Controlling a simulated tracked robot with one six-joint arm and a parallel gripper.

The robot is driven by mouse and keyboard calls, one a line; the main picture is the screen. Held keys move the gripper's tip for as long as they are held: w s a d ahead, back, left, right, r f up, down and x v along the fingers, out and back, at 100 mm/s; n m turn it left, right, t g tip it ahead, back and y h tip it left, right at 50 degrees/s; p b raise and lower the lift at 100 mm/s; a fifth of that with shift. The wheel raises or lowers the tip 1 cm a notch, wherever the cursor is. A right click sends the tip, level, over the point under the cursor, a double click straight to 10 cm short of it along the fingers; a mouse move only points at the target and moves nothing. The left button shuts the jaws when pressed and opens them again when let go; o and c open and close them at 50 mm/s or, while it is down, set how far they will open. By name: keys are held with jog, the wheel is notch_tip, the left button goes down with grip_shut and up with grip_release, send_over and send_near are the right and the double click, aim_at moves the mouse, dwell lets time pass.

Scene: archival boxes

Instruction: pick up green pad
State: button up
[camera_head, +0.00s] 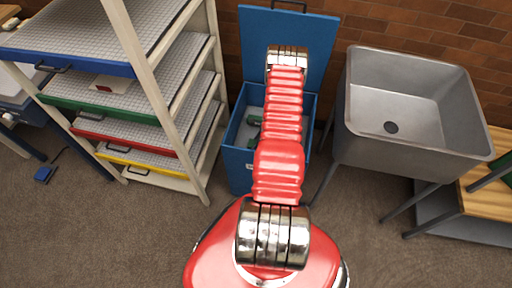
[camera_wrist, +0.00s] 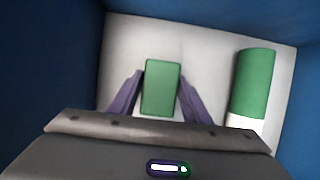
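The green pad (camera_wrist: 161,87) is a green rectangular block on the pale floor inside an open blue box (camera_head: 240,165). In the wrist view, my gripper (camera_wrist: 160,76) points down into the box. Its two purple fingers stand apart, one on each side of the pad, with a thin gap on the left. Whether the right finger touches the pad is unclear. In the head view, my arm reaches over the box and hides my gripper and part of the inside.
A green cylinder with a white end (camera_wrist: 250,85) lies right of the pad. Blue box walls are close around. The raised blue lid (camera_head: 320,45) is behind my arm. A shelf rack (camera_head: 150,70) stands left; a grey sink (camera_head: 400,100) stands right.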

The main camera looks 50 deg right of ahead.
jog(key=c, duration=0.6)
jog(key=shift+o, duration=0.2)
jog(key=shift+r, duration=0.15)
notch_tip(320, 180, up, 18)
dwell(0.4)
dwell(0.4)
jog(key=o, duration=0.5)
jog(key=c, duration=0.4)
